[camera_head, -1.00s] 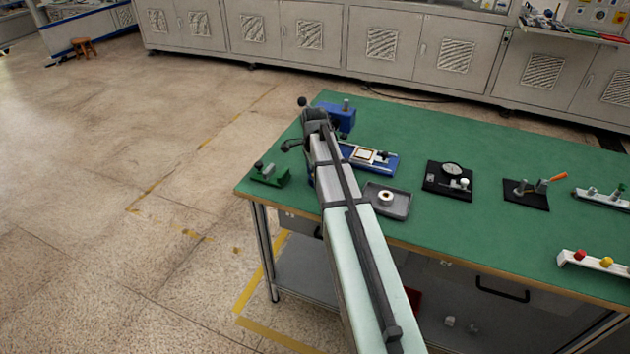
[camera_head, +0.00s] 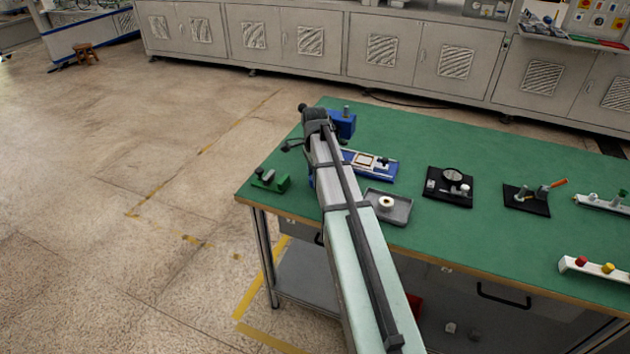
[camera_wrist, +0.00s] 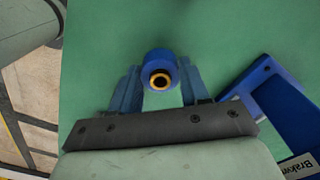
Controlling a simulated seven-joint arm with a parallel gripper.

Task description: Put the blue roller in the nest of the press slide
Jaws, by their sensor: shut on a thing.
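The blue roller (camera_wrist: 158,69) is held between the two blue fingers of my gripper (camera_wrist: 155,90) in the wrist view. Its end with a dark bore and a yellow ring faces the camera. The green bench top lies beyond it; I cannot tell the height. In the head view my arm hides the gripper and the roller. A low blue fixture with a cream square frame (camera_head: 366,161), seemingly the press slide with its nest, lies just right of my arm. My arm covers its left end. The nest is not recognisable in the wrist view.
A blue block with a post (camera_head: 342,122) stands behind my arm. A grey tray (camera_head: 399,213) with a white ring-shaped part lies right of the arm. A green clamp (camera_head: 270,180) is at the left edge. Black-based fixtures (camera_head: 449,187) stand farther right. A blue labelled part (camera_wrist: 275,105) is close right of my gripper.

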